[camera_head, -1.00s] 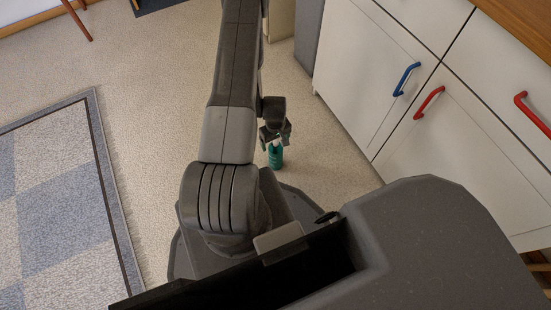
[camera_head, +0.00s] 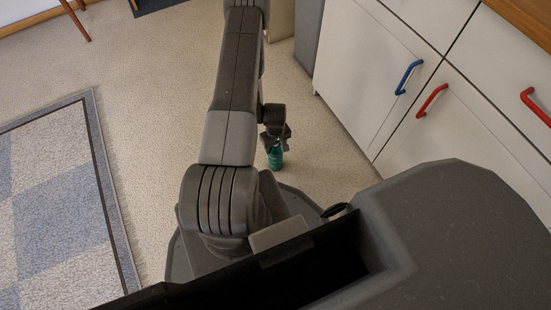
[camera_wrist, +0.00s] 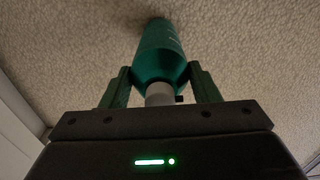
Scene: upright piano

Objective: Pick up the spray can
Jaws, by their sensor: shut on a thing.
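The spray can (camera_head: 275,160) is a small green can with a grey-white top. In the head view it is below my gripper (camera_head: 273,141), just beyond my base, over the speckled floor. In the wrist view the can (camera_wrist: 160,52) points away from my gripper (camera_wrist: 163,88), with its grey-white top (camera_wrist: 159,94) between the two fingers. The fingers are shut on the can's upper end, one at each side. I cannot tell whether the can's bottom touches the floor.
White cabinets (camera_head: 370,80) with blue and red handles stand to the right. A blue-grey checked rug (camera_head: 60,205) lies to the left. Speckled floor (camera_head: 165,90) is clear between them. A wooden chair leg (camera_head: 75,22) shows at the top left.

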